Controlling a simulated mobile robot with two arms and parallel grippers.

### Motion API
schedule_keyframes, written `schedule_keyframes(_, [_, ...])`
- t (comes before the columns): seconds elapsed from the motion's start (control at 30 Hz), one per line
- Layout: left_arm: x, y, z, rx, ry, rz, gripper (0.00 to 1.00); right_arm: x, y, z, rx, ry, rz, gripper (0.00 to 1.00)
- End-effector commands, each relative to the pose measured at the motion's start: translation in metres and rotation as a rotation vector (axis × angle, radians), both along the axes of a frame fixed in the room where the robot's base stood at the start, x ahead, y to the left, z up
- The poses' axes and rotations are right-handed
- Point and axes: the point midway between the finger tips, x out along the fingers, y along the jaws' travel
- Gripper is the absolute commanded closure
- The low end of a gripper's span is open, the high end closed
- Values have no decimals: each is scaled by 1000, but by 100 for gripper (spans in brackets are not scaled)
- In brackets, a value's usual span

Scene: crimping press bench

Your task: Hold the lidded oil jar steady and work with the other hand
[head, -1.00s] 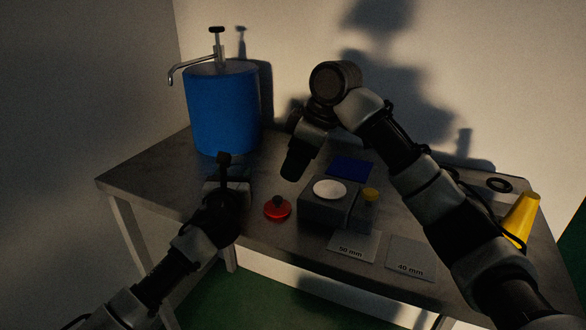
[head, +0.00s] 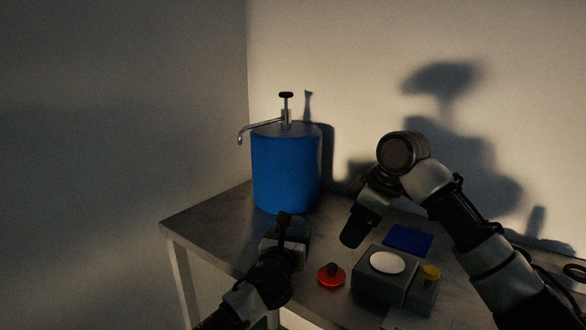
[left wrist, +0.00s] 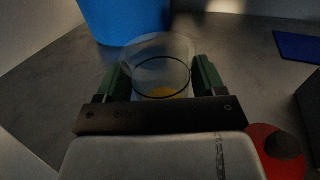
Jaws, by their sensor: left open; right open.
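A clear jar (left wrist: 160,62) with a dark ring and some yellow oil in its bottom stands upright between the fingers of my left gripper (left wrist: 163,84) in the left wrist view. These fingers are open, one at each side of the jar. No lid shows on it. In the head view my left gripper (head: 287,222) hides the jar. A red disc with a dark knob (head: 331,277), which looks like a lid, lies on the table to the right of that gripper. My right gripper (head: 353,228) points down, open and empty, above the table behind the red disc.
A blue drum (head: 286,170) with a pump and spout stands behind my left gripper. A grey block with a white round pad (head: 388,262) and a yellow-topped part (head: 430,272) stand at the right. A blue mat (head: 408,239) lies behind. Bare tabletop (head: 215,229) is at the left.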

Motion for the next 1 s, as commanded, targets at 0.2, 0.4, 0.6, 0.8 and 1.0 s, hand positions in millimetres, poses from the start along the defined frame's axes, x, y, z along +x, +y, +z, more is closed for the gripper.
schedule_keyframes(0.2, [0,0,9,0,1,0,31,0,0,12,0,0,0,10])
schedule_keyframes(0.4, [0,0,8,0,0,0,31,0,0,11,0,0,0,10])
schedule_keyframes(0.6, [0,0,8,0,0,0,8,0,0,11,0,0,0,10])
schedule_keyframes(0.8, [0,0,8,0,0,0,1,0,0,11,0,0,0,10])
schedule_keyframes(1.0, [-3,1,8,0,-1,-1,1,0,0,11,0,0,0,10])
